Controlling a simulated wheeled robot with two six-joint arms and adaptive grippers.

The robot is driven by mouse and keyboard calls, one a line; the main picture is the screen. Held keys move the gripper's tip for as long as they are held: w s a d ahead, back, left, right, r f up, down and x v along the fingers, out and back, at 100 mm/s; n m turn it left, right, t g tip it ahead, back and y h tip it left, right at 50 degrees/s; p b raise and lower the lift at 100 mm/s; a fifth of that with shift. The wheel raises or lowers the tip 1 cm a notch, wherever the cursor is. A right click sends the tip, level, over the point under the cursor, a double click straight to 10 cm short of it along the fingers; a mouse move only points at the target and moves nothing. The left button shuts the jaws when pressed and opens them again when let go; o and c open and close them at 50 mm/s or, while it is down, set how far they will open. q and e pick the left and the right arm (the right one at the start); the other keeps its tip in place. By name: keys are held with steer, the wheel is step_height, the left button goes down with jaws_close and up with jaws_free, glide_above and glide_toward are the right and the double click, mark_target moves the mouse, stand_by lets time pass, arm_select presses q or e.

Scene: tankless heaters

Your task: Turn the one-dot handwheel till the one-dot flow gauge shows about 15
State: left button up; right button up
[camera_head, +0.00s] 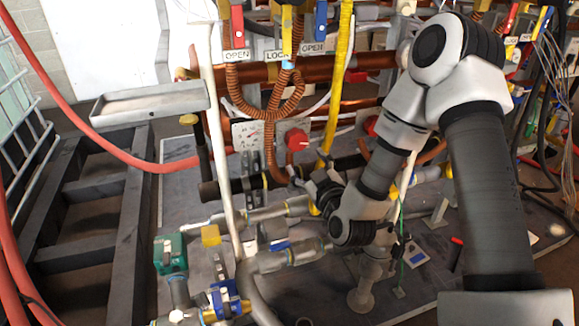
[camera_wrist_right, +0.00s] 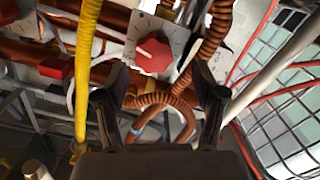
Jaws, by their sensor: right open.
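A red handwheel (camera_head: 296,139) with a pale pointer mark sits on a light plate among the pipes. A gauge (camera_head: 247,133) with a pale dial and a red mark is just left of it. I cannot read its value, and no dots are legible. In the right wrist view the red handwheel (camera_wrist_right: 152,57) lies ahead, between and beyond the fingertips. Part of the pale plate with tick marks shows there behind a copper hose. My right gripper (camera_head: 303,182) is open and empty, below the handwheel and apart from it; its open fingers (camera_wrist_right: 160,82) frame the wrist view. My left gripper is not in view.
A second red handwheel (camera_head: 371,125) is to the right. Corrugated copper hose (camera_head: 269,125) and a yellow hose (camera_head: 335,90) run close to the handwheel. A pale vertical pipe (camera_head: 222,140) stands left of the gauge. A grey tray (camera_head: 150,103) juts out at left.

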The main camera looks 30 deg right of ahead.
mark_target(299, 144)
steer(key=shift+w+d+r, duration=0.45)
steer(key=shift+w, duration=0.3)
steer(key=b+x, duration=0.1)
steer(key=x, duration=0.5)
steer(key=shift+w+r, duration=0.15)
steer(key=shift+w, duration=0.05)
steer(key=c, duration=0.9)
